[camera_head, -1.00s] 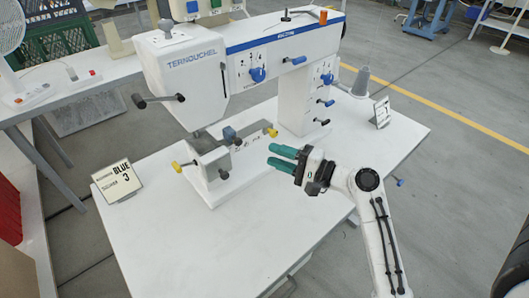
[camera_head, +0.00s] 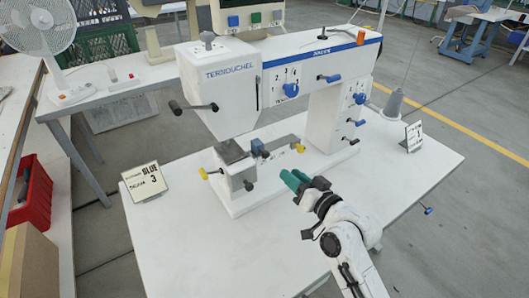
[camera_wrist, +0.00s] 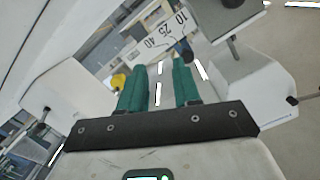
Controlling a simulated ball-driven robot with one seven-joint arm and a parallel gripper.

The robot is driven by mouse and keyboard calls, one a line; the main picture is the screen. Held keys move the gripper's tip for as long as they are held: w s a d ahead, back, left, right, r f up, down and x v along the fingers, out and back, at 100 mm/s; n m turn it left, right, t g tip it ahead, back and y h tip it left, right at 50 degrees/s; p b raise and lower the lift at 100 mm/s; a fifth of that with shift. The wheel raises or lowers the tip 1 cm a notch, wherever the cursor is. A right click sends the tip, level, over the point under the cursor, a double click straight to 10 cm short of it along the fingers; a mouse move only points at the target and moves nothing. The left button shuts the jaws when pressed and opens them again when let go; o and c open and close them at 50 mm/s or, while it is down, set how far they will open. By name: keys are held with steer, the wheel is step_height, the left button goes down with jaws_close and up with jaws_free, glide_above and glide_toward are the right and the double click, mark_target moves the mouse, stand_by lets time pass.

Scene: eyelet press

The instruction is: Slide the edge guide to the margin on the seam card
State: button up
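The edge guide, a small blue block (camera_head: 259,148), sits on a grey bar (camera_head: 283,144) on the press bed. The dark blue block (camera_wrist: 184,50) at the right fingertip in the wrist view seems to be it. A white scale (camera_wrist: 160,38) there reads 10, 25, 40. My gripper (camera_head: 289,177), with green fingers, is in front of the bed. In the wrist view its fingers (camera_wrist: 161,68) stand apart with nothing between them. A white card (camera_head: 145,182) at left reads BLUE and 3; its smaller words are unclear. Another card (camera_head: 413,136) stands at right.
The white press (camera_head: 325,110) rises behind the bed, its head overhanging at left. Yellow knobs (camera_head: 203,173) stick out from the bed; one shows in the wrist view (camera_wrist: 118,82). A thread cone (camera_head: 394,103) stands at right. The table front (camera_head: 210,255) is clear.

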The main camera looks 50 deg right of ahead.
mark_target(267, 157)
steer(key=w+n, duration=0.1)
steer(key=w, duration=0.2)
steer(key=w+r+n+p, duration=0.1)
steer(key=w+n, duration=0.1)
steer(key=w, duration=0.2)
steer(key=w+r+n+t+h, duration=0.1)
steer(key=w+n, duration=0.1)
steer(key=w, duration=0.2)
steer(key=shift+d+r+p, duration=0.1)
steer(key=shift+r+p, duration=0.1)
steer(key=shift+p, duration=0.1)
jaws_close()
steer(key=shift+f, duration=0.1)
